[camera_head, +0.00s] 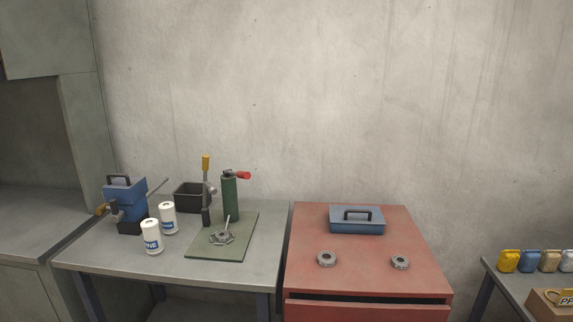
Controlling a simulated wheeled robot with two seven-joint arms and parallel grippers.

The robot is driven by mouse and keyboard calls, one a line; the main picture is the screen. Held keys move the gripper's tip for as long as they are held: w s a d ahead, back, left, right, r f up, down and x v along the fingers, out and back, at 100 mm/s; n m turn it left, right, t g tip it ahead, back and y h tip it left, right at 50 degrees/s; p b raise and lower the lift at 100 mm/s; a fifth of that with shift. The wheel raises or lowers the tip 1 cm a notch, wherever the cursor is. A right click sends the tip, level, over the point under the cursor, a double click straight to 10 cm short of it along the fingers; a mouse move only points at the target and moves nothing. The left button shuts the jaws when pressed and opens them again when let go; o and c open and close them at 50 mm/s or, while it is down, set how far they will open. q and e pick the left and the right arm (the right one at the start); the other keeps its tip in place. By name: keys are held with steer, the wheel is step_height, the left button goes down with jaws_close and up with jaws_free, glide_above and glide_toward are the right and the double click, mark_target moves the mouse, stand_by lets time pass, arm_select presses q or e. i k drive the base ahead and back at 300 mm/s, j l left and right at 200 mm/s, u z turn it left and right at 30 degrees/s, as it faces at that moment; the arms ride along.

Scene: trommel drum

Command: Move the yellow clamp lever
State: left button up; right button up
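The yellow clamp lever (206,163) stands upright on the grey workbench, its yellow grip at the top of a dark metal shaft. It rises at the back left corner of a green mat, just left of a dark green cylinder (230,197) with a red handle. The foot of the lever is dark and stands near the mat's edge. Neither of my grippers shows in the head view.
A blue machine (126,200) and two white bottles (151,236) stand left of the mat (203,249). A black bin (186,197) sits behind. The red cabinet (365,283) at right holds a blue toolbox (357,226) and two round metal parts (327,259).

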mark_target(208, 185)
steer(key=j+z, duration=0.15)
steer(key=j, duration=0.65)
steer(key=j+z, duration=0.15)
steer(key=j, duration=0.65)
steer(key=j+z, duration=0.1)
steer(key=j, duration=0.75)
steer(key=k+j+z, duration=0.15)
steer(key=j, duration=0.6)
steer(key=l, duration=0.1)
